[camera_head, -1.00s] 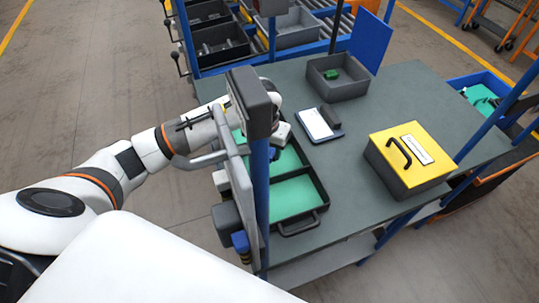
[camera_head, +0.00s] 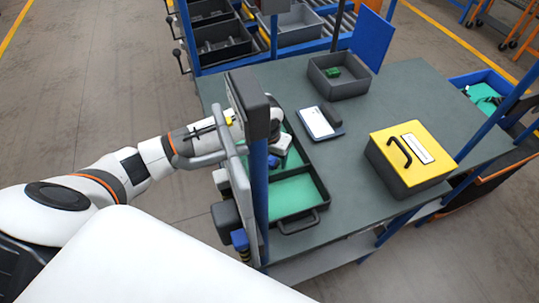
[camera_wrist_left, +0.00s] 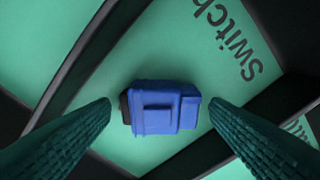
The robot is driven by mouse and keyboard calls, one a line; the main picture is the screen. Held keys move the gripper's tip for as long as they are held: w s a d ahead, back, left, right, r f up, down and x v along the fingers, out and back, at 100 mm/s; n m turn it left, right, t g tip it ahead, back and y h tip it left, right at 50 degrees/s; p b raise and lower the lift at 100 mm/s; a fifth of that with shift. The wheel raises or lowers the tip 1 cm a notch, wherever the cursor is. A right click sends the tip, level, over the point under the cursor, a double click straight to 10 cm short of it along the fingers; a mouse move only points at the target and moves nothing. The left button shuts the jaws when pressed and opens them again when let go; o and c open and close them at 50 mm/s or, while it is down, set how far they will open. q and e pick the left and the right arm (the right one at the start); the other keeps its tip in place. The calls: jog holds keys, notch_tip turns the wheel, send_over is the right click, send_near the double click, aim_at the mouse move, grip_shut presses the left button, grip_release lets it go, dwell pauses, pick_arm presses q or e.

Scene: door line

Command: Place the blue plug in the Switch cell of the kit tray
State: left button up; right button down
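The blue plug (camera_wrist_left: 162,108) lies over the green floor of the cell marked Switch (camera_wrist_left: 150,60) in the left wrist view. My left gripper (camera_wrist_left: 160,104) is open, with one fingertip on each side of the plug and a narrow gap at both sides. In the head view the gripper (camera_head: 276,152) is low over the far part of the dark-rimmed kit tray (camera_head: 318,183). A post and a panel hide part of my left arm and the tray there. My right gripper is not in view.
A blue upright post (camera_head: 259,200) and a grey panel stand close to my left arm. On the table are a yellow-lidded box (camera_head: 412,160), a white-screened device (camera_head: 318,122) and a grey bin (camera_head: 338,75) with a green part.

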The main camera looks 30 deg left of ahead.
pick_arm(q)
jog(key=shift+r, duration=0.15)
jog(key=shift+r, duration=0.2)
notch_tip(320, 180, up, 12)
jog(key=s+b, duration=0.1)
jog(key=b, duration=0.1)
jog(key=shift+s+f, duration=0.2)
dwell(0.3)
